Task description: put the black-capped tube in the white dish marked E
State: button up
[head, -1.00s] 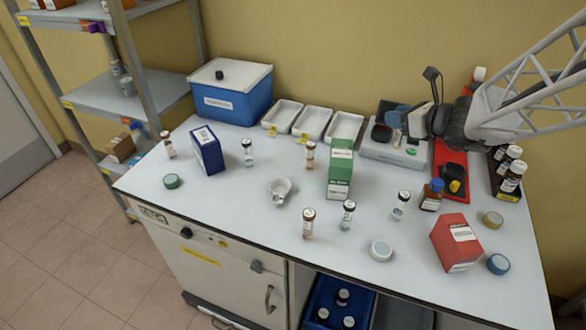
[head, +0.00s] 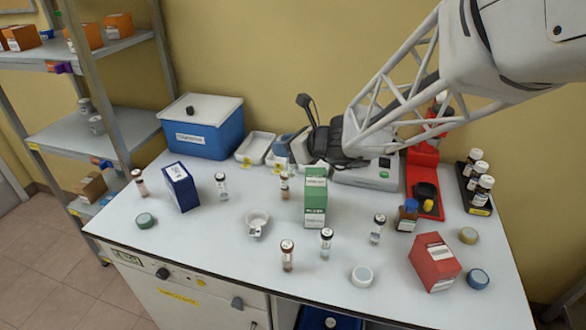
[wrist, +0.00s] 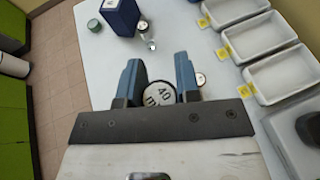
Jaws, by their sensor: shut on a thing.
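My gripper (head: 290,146) is above the row of white dishes in the head view, fingers pointing down and left. In the wrist view its two blue fingers (wrist: 160,76) are shut on a round thing (wrist: 160,95) with a dark rim and a white, lettered top. It looks like a capped tube seen end-on; its body is hidden. Three white dishes (wrist: 243,33) stand in a row on the right of the wrist view, each with a yellow tag. Their letters are too small to read. In the head view the left dish (head: 256,148) is clear, the others partly hidden.
Several vials stand on the table, such as a clear one (head: 221,186) and a brown one (head: 287,255). A blue box (head: 181,187), green box (head: 315,197) and red box (head: 434,262) stand among them. A blue bin (head: 202,132) is left of the dishes.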

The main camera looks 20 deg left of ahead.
jog(key=s+a+n+g, duration=0.1)
jog(key=s+a, duration=0.5)
jog(key=a, duration=0.3)
jog(key=f, duration=0.5)
jog(key=shift+w+d, duration=0.25)
jog(key=shift+f, duration=0.1)
notch_tip(320, 180, down, 6)
jog(key=shift+f, duration=0.15)
jog(key=shift+f, duration=1.8)
